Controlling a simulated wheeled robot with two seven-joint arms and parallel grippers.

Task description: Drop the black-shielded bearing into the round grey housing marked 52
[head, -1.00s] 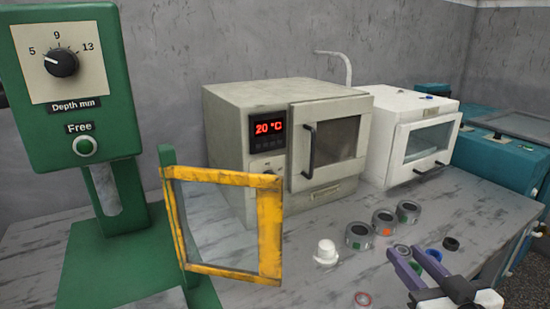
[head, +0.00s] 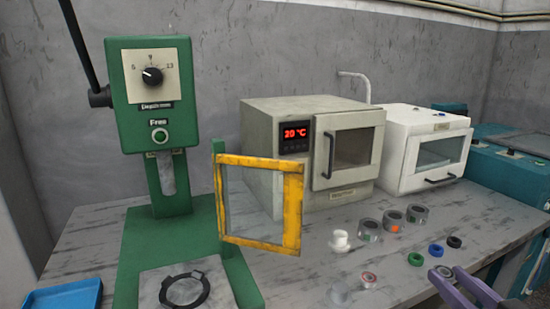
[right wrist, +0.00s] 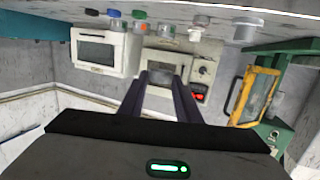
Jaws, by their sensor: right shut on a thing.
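Three round grey housings, left (head: 370,229), middle (head: 393,219) and right (head: 417,214), stand in a row on the bench in front of the ovens. Their numbers are too small to read, so I cannot tell which is marked 52. My right gripper (head: 448,272) is at the lower right of the head view, nearer to me than the coloured rings. Its purple fingers (right wrist: 165,78) also show in the right wrist view, pointing at the grey oven. It is shut on a small part, probably a bearing, which is not clearly visible now. My left gripper is not in view.
The grey oven (head: 262,130) and white oven (head: 398,150) stand behind.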

